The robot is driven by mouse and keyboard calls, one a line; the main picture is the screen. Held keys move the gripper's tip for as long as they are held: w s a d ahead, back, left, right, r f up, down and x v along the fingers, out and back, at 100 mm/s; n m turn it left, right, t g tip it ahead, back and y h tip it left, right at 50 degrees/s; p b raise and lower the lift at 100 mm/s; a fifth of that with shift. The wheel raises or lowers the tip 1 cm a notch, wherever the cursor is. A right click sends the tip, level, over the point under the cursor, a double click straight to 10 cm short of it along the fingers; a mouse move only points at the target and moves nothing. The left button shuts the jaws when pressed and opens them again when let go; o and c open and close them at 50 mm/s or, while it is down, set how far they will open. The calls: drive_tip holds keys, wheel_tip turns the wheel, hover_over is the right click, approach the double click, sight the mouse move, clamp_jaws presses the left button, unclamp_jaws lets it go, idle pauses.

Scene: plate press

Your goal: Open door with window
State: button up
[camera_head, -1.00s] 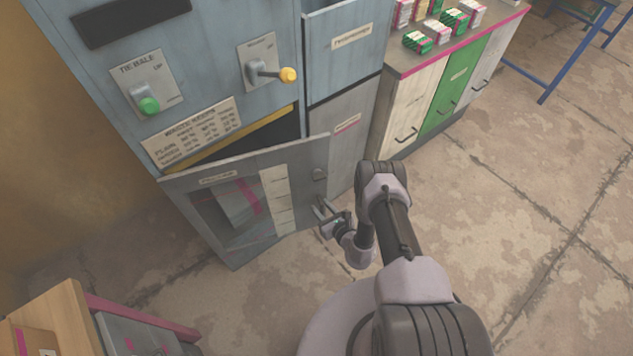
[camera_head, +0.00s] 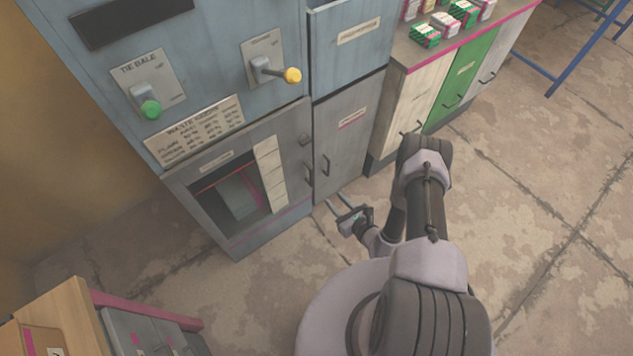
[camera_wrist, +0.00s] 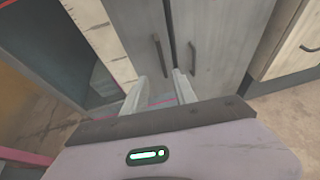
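The door with a window (camera_head: 295,145) is a grey panel low on the blue-grey press, and it looks shut, flush with the press front. Its dark window (camera_head: 205,203) shows a pale bundle inside, beside a cream label strip. The door's dark handle (camera_head: 309,175) is at its right edge; it also shows in the wrist view (camera_wrist: 157,55). My gripper (camera_head: 342,210) is off the front of the press, to the lower right of the handle and apart from it. Its two fingers (camera_wrist: 159,92) are spread with nothing between them.
A grey cabinet door (camera_head: 348,140) with its own handle (camera_head: 326,165) adjoins on the right. Above are a green knob (camera_head: 150,109) and a yellow-tipped lever (camera_head: 292,75). A wooden-topped unit (camera_head: 60,305) stands at lower left. The floor before the press is open.

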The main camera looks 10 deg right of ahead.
sight(312, 176)
drive_tip(key=b+x, duration=0.2)
drive_tip(key=x, duration=0.2)
drive_tip(key=b+x, duration=0.2)
drive_tip(key=x, duration=0.3)
drive_tip(key=b+x, duration=0.1)
drive_tip(key=x, duration=0.4)
drive_tip(key=shift+s+f+b, duration=0.15)
drive_tip(key=shift+f+b, duration=0.1)
drive_tip(key=shift+b, duration=0.15)
drive_tip(key=shift+w+a, duration=0.1)
drive_tip(key=shift+w, duration=0.35)
clamp_jaws()
drive_tip(key=shift+s+a+f, duration=0.15)
